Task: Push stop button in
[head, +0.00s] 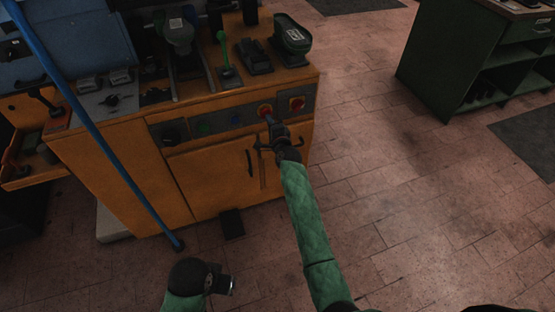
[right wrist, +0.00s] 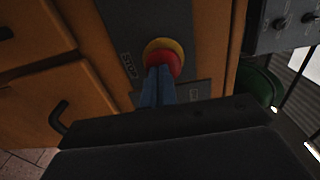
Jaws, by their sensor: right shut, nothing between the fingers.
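The stop button is a red knob on a yellow ring (right wrist: 165,62) in the right wrist view, on a dark panel beside a label that appears to read STOP. In the head view a red button (head: 265,110) sits on the front panel of the orange machine, just beyond my right gripper (head: 270,121). The right gripper's fingers (right wrist: 158,84) are shut and empty, with their tips at the button's lower edge in the picture. I cannot tell whether they touch it. My left gripper (head: 222,284) is low at the bottom of the head view, away from the machine; its jaws are unclear.
A second red button with yellow (head: 297,103) sits right of the first. A green-capped lever (head: 224,55) and a green device (head: 291,40) stand on the machine top. A blue pole (head: 105,140) slants across the left. The floor at right is clear up to a green cabinet (head: 455,65).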

